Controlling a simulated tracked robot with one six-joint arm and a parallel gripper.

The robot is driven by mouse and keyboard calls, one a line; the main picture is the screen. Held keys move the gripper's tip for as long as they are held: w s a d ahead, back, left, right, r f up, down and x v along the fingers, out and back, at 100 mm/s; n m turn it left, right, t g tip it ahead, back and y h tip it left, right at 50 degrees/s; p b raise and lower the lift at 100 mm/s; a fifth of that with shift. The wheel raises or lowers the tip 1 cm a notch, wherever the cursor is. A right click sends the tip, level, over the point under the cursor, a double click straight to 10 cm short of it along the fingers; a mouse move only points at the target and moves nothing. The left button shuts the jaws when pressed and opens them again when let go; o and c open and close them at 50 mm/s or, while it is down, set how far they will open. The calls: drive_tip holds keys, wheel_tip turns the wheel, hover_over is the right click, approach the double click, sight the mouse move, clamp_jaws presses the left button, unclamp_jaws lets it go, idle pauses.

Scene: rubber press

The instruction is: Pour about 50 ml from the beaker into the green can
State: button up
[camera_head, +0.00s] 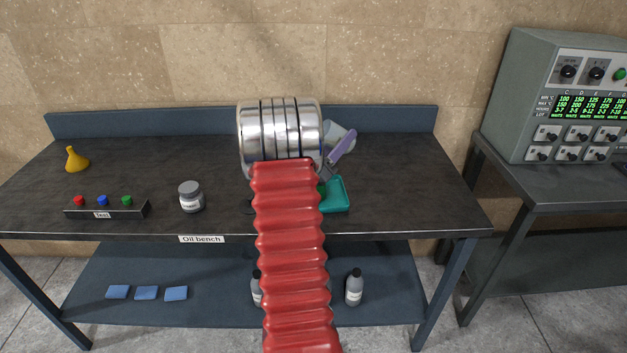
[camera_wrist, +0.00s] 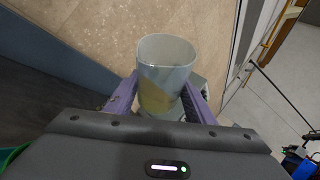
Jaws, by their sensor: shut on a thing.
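My gripper (camera_wrist: 162,98) is shut on the beaker (camera_wrist: 167,52), with one purple finger on each side of it. The beaker is clear and holds some yellowish liquid low down. In the head view the beaker (camera_head: 347,128) shows behind a purple finger of my gripper (camera_head: 340,148), above the right part of the oil bench, and it looks tilted. My red and metal arm hides much of this area. I cannot make out the green can for certain; a small bright green patch (camera_head: 322,188) shows at the arm's right edge, its shape mostly hidden.
A teal tray (camera_head: 336,200) lies on the oil bench (camera_head: 400,205) beside my arm. A grey-lidded jar (camera_head: 191,197), a holder with coloured knobs (camera_head: 107,209) and a yellow funnel (camera_head: 76,160) stand to the left. A control cabinet (camera_head: 540,90) stands at right. The bench's right end is clear.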

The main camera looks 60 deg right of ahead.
drive_tip(key=shift+w+a+f+m+y, duration=0.1)
drive_tip(key=shift+f+m+y, duration=0.65)
drive_tip(key=shift+f, duration=0.5)
drive_tip(key=shift+f+m+y, duration=0.45)
drive_tip(key=shift+m+y, duration=0.1)
drive_tip(key=shift+s+f+y, duration=0.2)
drive_tip(key=shift+f+y, duration=0.1)
drive_tip(key=shift+f, duration=0.05)
drive_tip(key=shift+s+d+f, duration=0.1)
drive_tip(key=shift+d+f, duration=0.05)
drive_tip(key=shift+d, duration=0.05)
drive_tip(key=shift+s+d+f+m+t+y, duration=0.15)
drive_tip(key=shift+s+f+m+y, duration=0.2)
drive_tip(key=shift+f, duration=0.3)
drive_tip(key=shift+s+d+f+m+t+y, duration=0.1)
drive_tip(key=shift+d+f+m+y, duration=0.1)
drive_tip(key=shift+f+m+y, duration=0.3)
drive_tip(key=shift+s+d+f+m+t+y, duration=0.2)
drive_tip(key=shift+f+y, duration=0.25)
drive_tip(key=shift+f, duration=0.3)
drive_tip(key=shift+s+d+f+m+t+y, duration=0.2)
drive_tip(key=shift+s+f+m+t+y, duration=0.15)
drive_tip(key=shift+f+m+y, duration=0.2)
drive_tip(key=shift+s+d+f+m+t+y, duration=0.15)
drive_tip(key=shift+s+f+m+t+y, duration=0.2)
drive_tip(key=shift+y, duration=0.3)
drive_tip(key=shift+w+f, duration=0.1)
